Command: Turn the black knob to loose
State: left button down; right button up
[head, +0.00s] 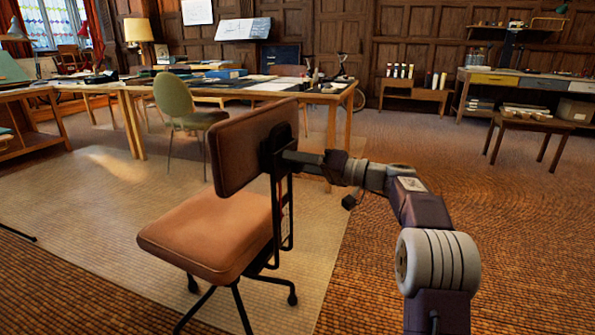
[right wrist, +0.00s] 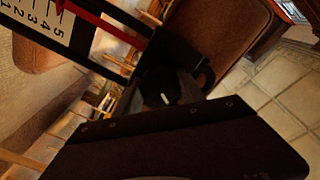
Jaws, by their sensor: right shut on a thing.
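A brown office chair (head: 215,238) stands in the middle of the head view, its backrest (head: 238,145) carried on a black upright frame. My right gripper (head: 290,158) reaches in from the right to the frame behind the backrest. In the right wrist view the black knob (right wrist: 158,90) shows with a short white mark, and my right gripper is shut on it. The gripper hides the knob in the head view. A white number scale (right wrist: 48,22) with a red pointer (right wrist: 92,15) is on the frame beside it. My left gripper is out of view.
A long work table (head: 335,98) with papers and a green chair (head: 178,100) stand behind the office chair. A low wooden table (head: 530,122) is at the right. The floor right of the chair is clear apart from my arm.

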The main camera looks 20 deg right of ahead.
dwell(0.6)
jog(key=o, duration=1.4)
jog(key=shift+c, duration=0.2)
jog(key=shift+d, duration=0.1)
jog(key=p+v, duration=0.3)
jog(key=v, duration=0.6)
